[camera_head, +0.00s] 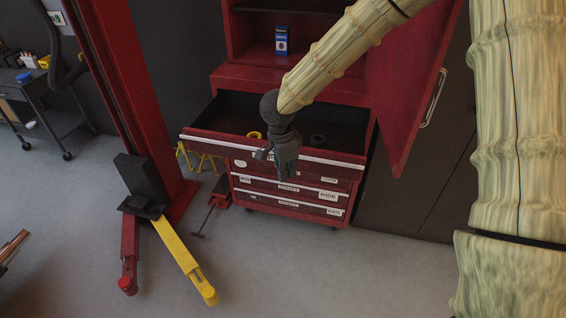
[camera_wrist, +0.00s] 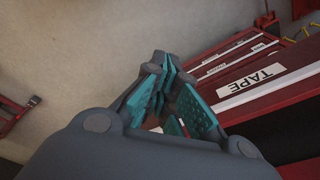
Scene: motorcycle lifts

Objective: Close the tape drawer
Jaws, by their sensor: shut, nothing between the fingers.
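The tape drawer (camera_head: 335,157) is the top drawer of the red tool cabinet. It is pulled out, with its dark inside showing. A yellow tape roll (camera_head: 254,135) and a dark roll (camera_head: 317,140) lie in it. In the wrist view its white TAPE label (camera_wrist: 251,79) is readable on the red front at the right. My gripper (camera_head: 286,168) is shut and empty, pointing down at the middle of the drawer's front edge and hiding part of it. In the wrist view its teal-padded fingers (camera_wrist: 174,92) are left of the drawer front. I cannot tell whether they touch it.
Lower drawers (camera_head: 290,188) below are shut. A red cabinet door (camera_head: 412,90) stands open at the right. A blue box (camera_head: 281,40) stands on the shelf above. A red lift post (camera_head: 130,95) with a yellow arm (camera_head: 184,262) is at the left.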

